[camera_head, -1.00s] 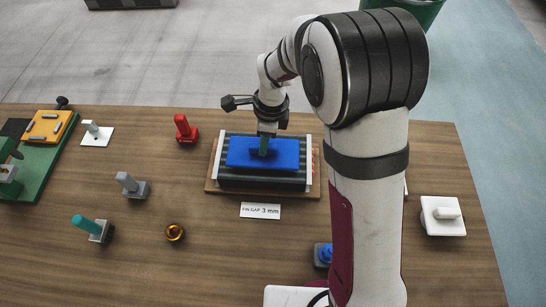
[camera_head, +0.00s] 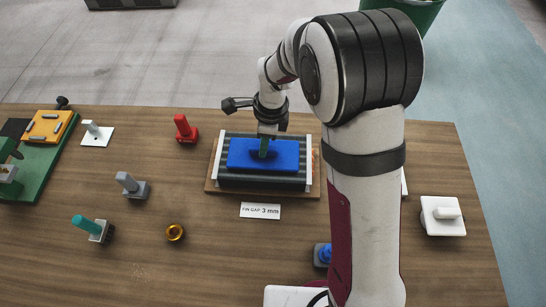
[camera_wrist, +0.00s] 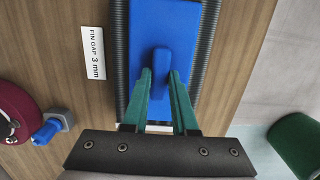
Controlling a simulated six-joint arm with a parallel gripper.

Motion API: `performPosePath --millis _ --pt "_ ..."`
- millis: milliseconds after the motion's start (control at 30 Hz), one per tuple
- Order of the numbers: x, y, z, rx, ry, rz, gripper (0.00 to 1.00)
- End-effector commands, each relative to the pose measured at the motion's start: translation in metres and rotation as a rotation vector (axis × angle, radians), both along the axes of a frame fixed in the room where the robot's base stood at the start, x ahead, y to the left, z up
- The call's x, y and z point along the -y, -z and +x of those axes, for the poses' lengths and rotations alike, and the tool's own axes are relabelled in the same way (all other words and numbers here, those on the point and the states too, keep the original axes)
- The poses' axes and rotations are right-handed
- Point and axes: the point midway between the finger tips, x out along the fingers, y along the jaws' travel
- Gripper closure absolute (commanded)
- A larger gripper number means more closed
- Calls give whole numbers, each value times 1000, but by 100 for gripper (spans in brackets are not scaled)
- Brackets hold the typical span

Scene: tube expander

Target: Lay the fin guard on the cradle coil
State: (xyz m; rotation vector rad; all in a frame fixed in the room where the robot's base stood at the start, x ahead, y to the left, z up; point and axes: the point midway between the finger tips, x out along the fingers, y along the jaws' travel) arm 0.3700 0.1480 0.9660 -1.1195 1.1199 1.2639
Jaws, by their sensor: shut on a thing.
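The fin guard (camera_head: 282,153) is a blue rectangular plate with a raised blue grip (camera_wrist: 160,88) in its middle. My gripper (camera_head: 264,148) is above it, and its green fingers (camera_wrist: 160,76) are shut on that grip. The plate lies flat over the cradle coil (camera_head: 262,182), a dark finned block with white end plates on a wooden board. Dark fins show along both long sides of the plate. I cannot tell whether the plate touches the fins or hangs just above them.
A "FIN GAP 3 mm" card (camera_head: 260,211) lies in front of the coil. A red tool (camera_head: 185,129), grey tool (camera_head: 132,186), teal-handled tool (camera_head: 91,228) and brass ring (camera_head: 175,232) stand to the left. A white block (camera_head: 442,216) is at right.

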Motion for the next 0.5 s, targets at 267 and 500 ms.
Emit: performPosePath --millis 267,500 --pt "0 3 0 0 0 0 100" --pt "0 3 0 0 0 0 47"
